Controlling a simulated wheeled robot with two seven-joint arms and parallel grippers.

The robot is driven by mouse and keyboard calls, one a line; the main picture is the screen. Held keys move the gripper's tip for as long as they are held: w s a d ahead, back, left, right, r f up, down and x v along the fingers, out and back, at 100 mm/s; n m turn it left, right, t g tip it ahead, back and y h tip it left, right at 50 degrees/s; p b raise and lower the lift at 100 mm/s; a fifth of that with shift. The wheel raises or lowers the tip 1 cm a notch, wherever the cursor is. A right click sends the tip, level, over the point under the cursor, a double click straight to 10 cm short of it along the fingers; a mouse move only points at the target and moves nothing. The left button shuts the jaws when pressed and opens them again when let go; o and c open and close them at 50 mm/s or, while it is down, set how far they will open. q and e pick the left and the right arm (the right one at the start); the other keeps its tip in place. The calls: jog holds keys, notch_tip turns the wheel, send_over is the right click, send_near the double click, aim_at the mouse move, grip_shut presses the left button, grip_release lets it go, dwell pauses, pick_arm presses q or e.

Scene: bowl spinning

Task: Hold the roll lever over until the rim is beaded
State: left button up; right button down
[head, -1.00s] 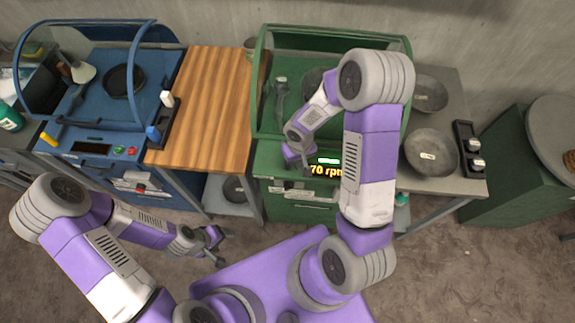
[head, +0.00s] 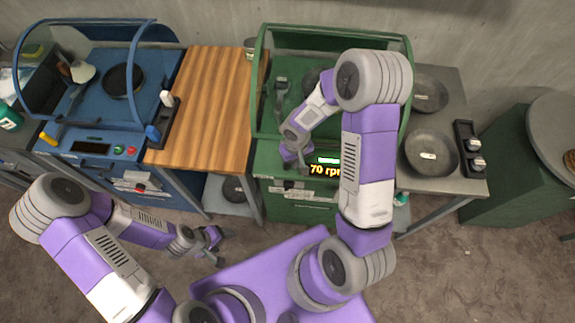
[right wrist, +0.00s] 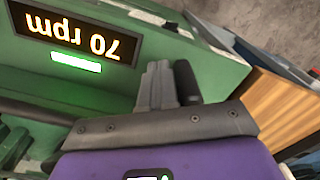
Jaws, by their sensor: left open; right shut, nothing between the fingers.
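The green machine (head: 290,210) stands at the centre with a hood frame over its bed. Its display (head: 324,170) reads 70 rpm, with a lit green bar; the display also shows upside down in the right wrist view (right wrist: 75,38). My right gripper (head: 297,165) is shut and empty, low at the machine's front panel, left of the display. Its closed fingers (right wrist: 160,85) point toward the green panel in the right wrist view. I cannot make out the roll lever for certain. The bowl's rim is not clearly visible behind my right arm. My left gripper (head: 216,243) is open over the floor, away from the machines.
A blue machine (head: 95,75) stands at the left, with a wooden table (head: 212,110) between the machines. A grey bench (head: 455,185) at the right holds bowls (head: 430,155) and a dark knob box (head: 470,150). A green cabinet (head: 510,170) stands farther right.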

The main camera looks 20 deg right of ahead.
jog(key=shift+w+a+b, duration=0.25)
jog(key=shift+w+a, duration=0.2)
jog(key=shift+a, duration=0.3)
jog(key=shift+w+a+b, duration=0.2)
jog(key=shift+w+a, duration=0.25)
jog(key=shift+a, duration=0.3)
jog(key=shift+w+a+b, duration=0.25)
jog(key=shift+w+a, duration=0.2)
jog(key=shift+a, duration=0.3)
jog(key=shift+w+a+b, duration=0.2)
jog(key=shift+w+a, duration=0.2)
jog(key=shift+a, duration=0.3)
jog(key=shift+w+a+b, duration=0.25)
jog(key=shift+w+a, duration=0.2)
jog(key=shift+a, duration=0.2)
jog(key=shift+w+a+b, duration=0.2)
jog(key=shift+w+a, duration=0.2)
jog(key=shift+a, duration=0.45)
jog(key=shift+w, duration=0.1)
dwell(2.0)
dwell(1.4)
